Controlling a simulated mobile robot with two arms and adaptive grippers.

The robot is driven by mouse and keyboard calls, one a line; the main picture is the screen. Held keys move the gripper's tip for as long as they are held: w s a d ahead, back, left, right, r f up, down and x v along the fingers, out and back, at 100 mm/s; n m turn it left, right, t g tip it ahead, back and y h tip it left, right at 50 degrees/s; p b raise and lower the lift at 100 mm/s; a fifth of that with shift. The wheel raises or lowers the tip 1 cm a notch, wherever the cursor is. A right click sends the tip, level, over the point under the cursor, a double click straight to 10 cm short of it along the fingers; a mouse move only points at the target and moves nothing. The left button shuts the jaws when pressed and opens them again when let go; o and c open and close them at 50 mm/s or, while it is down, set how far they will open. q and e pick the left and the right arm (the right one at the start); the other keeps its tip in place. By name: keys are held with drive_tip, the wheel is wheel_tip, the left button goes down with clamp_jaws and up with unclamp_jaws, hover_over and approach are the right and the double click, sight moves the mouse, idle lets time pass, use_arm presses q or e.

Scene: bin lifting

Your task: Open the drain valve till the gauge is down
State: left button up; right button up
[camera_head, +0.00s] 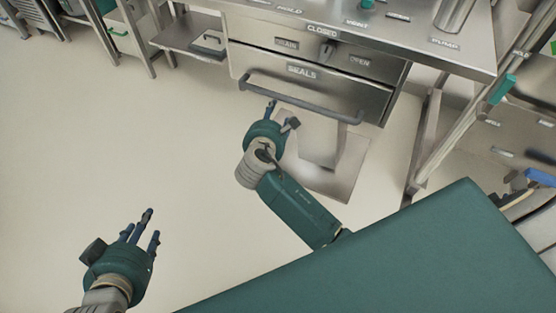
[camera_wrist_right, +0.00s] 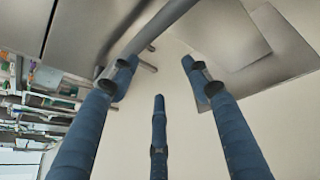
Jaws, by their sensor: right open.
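The drain valve is a small grey knob (camera_head: 327,52) on the steel cabinet's front, in the head view. The word CLOSED stands above it, a partly readable label ending in AIN to its left, and OPEN to its right. I cannot make out a gauge in either view. My right gripper (camera_head: 283,112) is open and empty, below the knob and near the drawer's bar handle (camera_head: 300,99). In the right wrist view its spread fingers (camera_wrist_right: 158,85) have nothing between them. My left gripper (camera_head: 142,226) has spread fingers and is empty, low at the left over the floor.
A drawer labelled SEALS (camera_head: 318,75) lies below the knob. The steel worktop (camera_head: 400,35) carries a green part, a metal cylinder (camera_head: 454,14) and several labels. A steel frame with a green handle (camera_head: 502,88) stands right. The floor (camera_head: 110,140) at left is clear.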

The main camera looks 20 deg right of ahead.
sight(323, 52)
use_arm(q)
wheel_tip(323, 52, up, 6)
drive_tip(key=p, duration=0.6)
drive_tip(key=shift+r, duration=0.25)
use_arm(e)
drive_tip(key=s+a+f+m+g+y, duration=0.1)
drive_tip(key=s+f+m, duration=0.1)
drive_tip(key=f, duration=0.5)
drive_tip(key=s+a+f+m+g+y, duration=0.1)
drive_tip(key=s+f+m+g+y, duration=0.1)
drive_tip(key=s+f, duration=0.3)
drive_tip(key=shift+f, duration=1.05)
